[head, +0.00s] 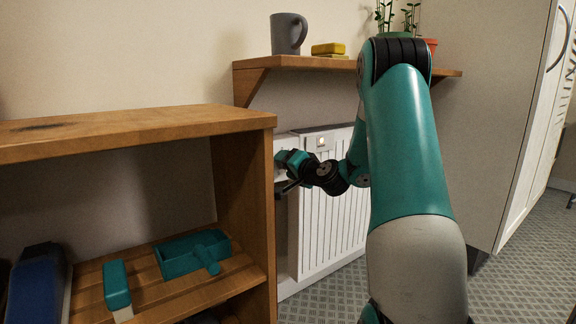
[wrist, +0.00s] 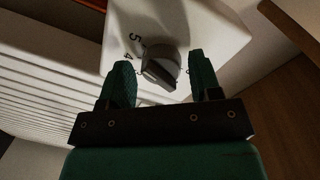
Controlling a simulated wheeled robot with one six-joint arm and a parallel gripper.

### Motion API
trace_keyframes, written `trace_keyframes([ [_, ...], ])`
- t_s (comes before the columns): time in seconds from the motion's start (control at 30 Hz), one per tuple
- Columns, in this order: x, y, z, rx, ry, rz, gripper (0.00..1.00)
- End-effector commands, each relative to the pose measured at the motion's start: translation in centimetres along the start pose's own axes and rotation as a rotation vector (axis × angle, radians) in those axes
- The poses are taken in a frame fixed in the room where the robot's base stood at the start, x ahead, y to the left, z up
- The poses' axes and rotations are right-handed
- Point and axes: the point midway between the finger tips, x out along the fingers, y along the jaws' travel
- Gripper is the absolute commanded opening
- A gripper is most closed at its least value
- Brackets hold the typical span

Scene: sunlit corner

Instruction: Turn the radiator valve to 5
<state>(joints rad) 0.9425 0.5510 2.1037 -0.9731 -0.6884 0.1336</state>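The radiator valve's dark grey knob (wrist: 163,66) sits on a white housing (wrist: 205,30) in the wrist view. Numerals are printed around it; 5 and 4 read clearly on its left side, with other marks lower down partly hidden. The knob's raised grip slants, and I cannot tell which numeral it points to. My gripper (wrist: 162,80) is open, with one green finger left of the knob and one right, and visible gaps beside it. In the head view my gripper (head: 284,168) is at the radiator's (head: 330,215) upper left end; the knob is hidden there.
A wooden shelf unit (head: 245,205) stands close left of my gripper, holding teal items (head: 190,255). A wall shelf (head: 310,63) above the radiator carries a grey mug (head: 288,34), a yellow block (head: 328,49) and plants. A tall pale cabinet (head: 490,110) stands at right.

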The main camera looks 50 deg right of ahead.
Motion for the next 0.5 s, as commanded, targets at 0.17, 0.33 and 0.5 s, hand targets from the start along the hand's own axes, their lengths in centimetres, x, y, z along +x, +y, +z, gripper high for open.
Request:
trace_keyframes([
  [0.17, 0.0, 0.0, -0.1, -0.002, 0.002, 0.0, 0.68],
  [0.33, -0.2, 0.0, -0.1, -0.002, 0.003, 0.0, 0.68],
  [0.5, -2.1, 0.1, -0.2, 0.0, 0.003, 0.004, 0.68],
])
